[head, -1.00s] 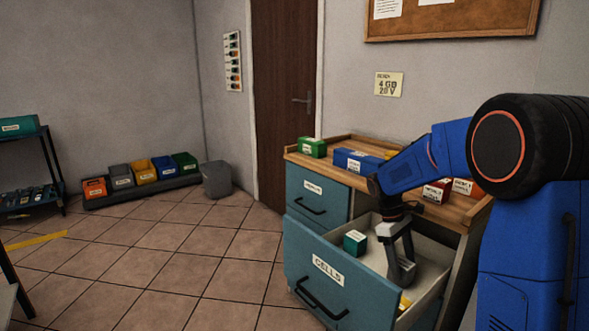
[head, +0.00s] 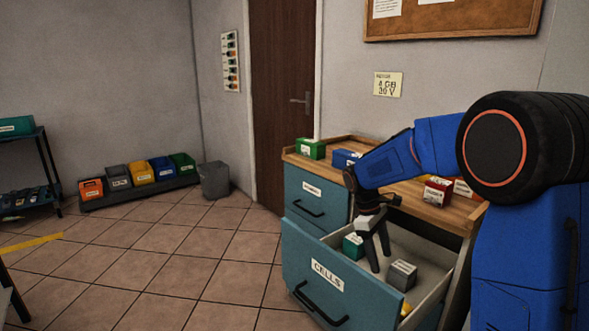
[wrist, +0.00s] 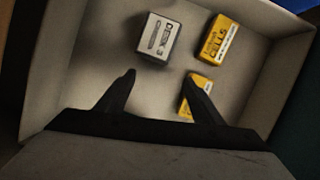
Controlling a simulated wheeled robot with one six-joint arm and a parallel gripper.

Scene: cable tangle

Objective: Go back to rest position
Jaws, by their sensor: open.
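My gripper (head: 380,262) is over the open drawer marked CELLS (head: 318,268), fingers apart and nothing between them. A grey box with a white label (head: 402,276) sits in the drawer, to the right of the fingers and apart from them. In the wrist view my gripper (wrist: 162,78) shows two spread fingers, with the grey box (wrist: 157,40) beyond them. Two yellow boxes are there too: one marked CELLS (wrist: 219,42) and one (wrist: 196,88) partly hidden by the right finger.
A green box (head: 353,245) lies in the drawer, left of the gripper. Green (head: 310,148) and red (head: 437,191) boxes stand on the wooden cabinet top (head: 330,172), close to my arm. Coloured bins (head: 142,171) stand by the far wall. The tiled floor at left is clear.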

